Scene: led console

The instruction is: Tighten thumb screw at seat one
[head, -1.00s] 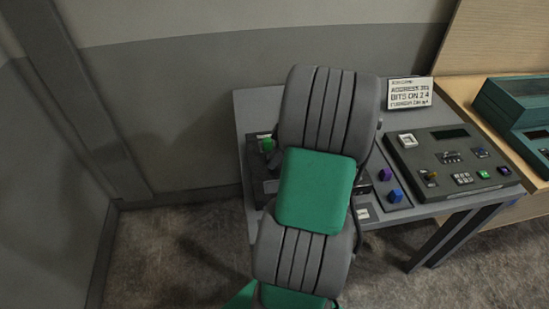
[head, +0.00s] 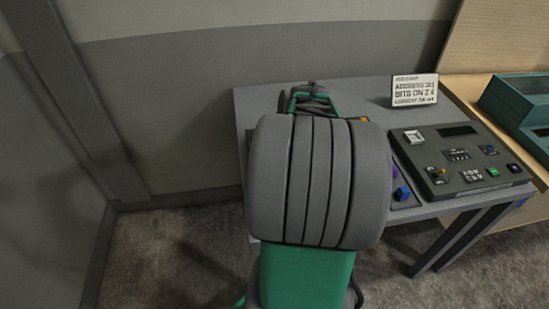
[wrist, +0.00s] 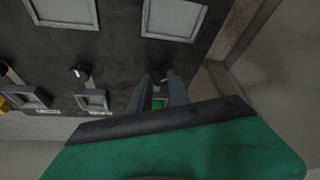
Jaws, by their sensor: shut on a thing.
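In the wrist view my gripper (wrist: 163,78) reaches to the dark panel (wrist: 120,60). Its fingertips are closed around a small dark thumb screw (wrist: 160,76), mostly hidden between them. A green block (wrist: 158,103) shows between the fingers, just below that screw. To the left are a second thumb screw (wrist: 81,72) with a pale mark, above a grey square seat (wrist: 92,100), and another seat (wrist: 26,97) with a yellow piece beside it. In the head view my arm hides most of the panel and the fingertips.
Two large grey frames (wrist: 173,18) sit on the panel. In the head view, a sign (head: 415,90) stands at the table's (head: 270,97) back, a control box (head: 460,160) lies right, and a blue cube (head: 402,193) lies beside my arm. A wall rises behind.

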